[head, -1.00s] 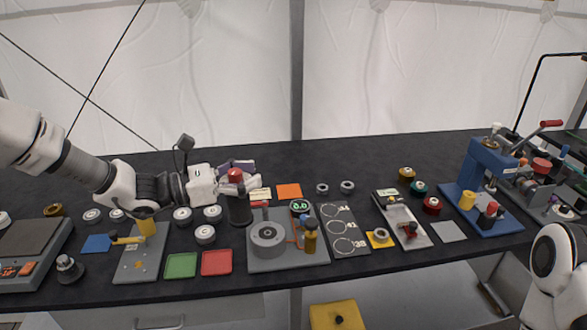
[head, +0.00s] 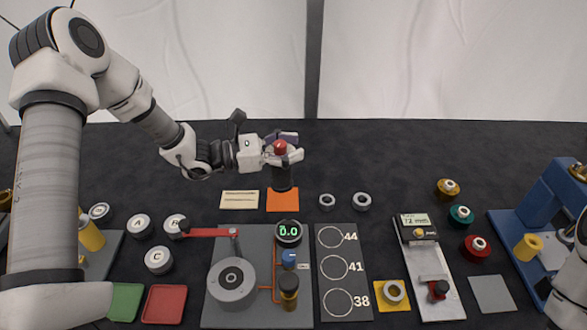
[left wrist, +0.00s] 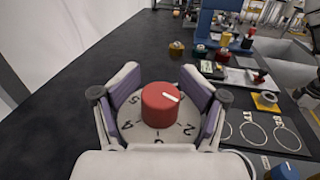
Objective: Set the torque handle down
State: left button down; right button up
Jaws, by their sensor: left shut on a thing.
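The torque handle has a red knob (head: 280,147) over a numbered dial and a dark body (head: 284,178) below. My left gripper (head: 284,156) is shut around its top and holds it upright. Its lower end overlaps the back part of the orange mat (head: 283,204); I cannot tell whether it touches. In the left wrist view the red knob (left wrist: 160,104) and pale dial (left wrist: 180,131) sit between the two purple-padded fingers. My right gripper is out of view; only part of my right arm shows at the right edge.
A cream card (head: 239,199) lies just left of the orange mat. In front stands a grey base (head: 258,316) with a round block, red lever and green display. The dark table behind the mat is clear.

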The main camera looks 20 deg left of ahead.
pick_arm(q)
jog(key=f, duration=0.5)
jog(key=shift+w+a+f+p, duration=0.1)
jog(key=shift+w+f+p, duration=0.1)
jog(key=shift+w+p, duration=0.1)
jog(key=shift+s, duration=0.15)
jog(key=shift+f, duration=0.15)
jog(key=shift+c, duration=0.3)
grip_release()
jog(key=v, duration=1.2)
